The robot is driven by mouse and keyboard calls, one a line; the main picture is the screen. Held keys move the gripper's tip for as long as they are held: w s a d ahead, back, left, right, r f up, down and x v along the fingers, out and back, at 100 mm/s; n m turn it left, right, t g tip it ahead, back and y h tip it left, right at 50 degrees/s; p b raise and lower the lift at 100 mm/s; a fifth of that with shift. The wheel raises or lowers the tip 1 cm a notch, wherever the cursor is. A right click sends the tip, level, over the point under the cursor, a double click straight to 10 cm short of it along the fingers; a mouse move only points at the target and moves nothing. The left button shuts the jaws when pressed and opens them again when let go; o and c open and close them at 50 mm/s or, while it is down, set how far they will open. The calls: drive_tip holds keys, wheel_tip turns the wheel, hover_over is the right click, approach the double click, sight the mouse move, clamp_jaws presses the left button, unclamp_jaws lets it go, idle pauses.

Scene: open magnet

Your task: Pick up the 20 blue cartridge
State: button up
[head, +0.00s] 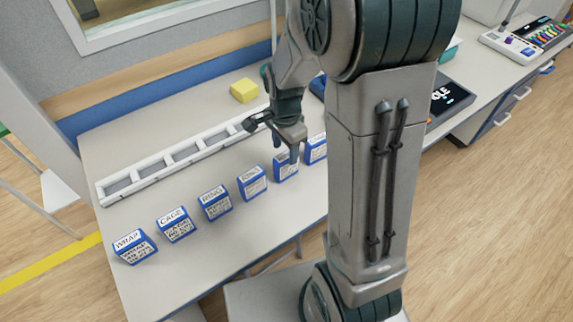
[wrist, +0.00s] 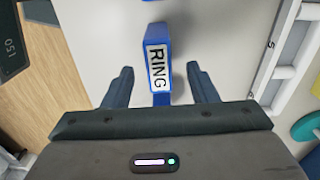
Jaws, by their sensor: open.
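Several blue cartridges with white labels stand in a row on the table. A cartridge marked WRAP (head: 135,246) is nearest the left, then one marked CAGE (head: 176,224), one that reads RING (head: 215,203) and another (head: 252,182) whose label is hard to read. My gripper (head: 272,140) is open above the row, by a further cartridge (head: 286,167). I cannot read the number 20 on any label.
A white slotted rack (head: 180,160) runs behind the row. A yellow block (head: 244,90) sits farther back. Another cartridge (head: 316,149) stands close on the right, partly behind my arm. A dark panel (head: 448,103) is beyond my arm. The table's front strip is clear.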

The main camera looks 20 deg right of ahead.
sight(286, 155)
drive_tip(key=shift+d+f, duration=0.1)
drive_tip(key=shift+f, duration=2.65)
drive_tip(key=c, duration=1.1)
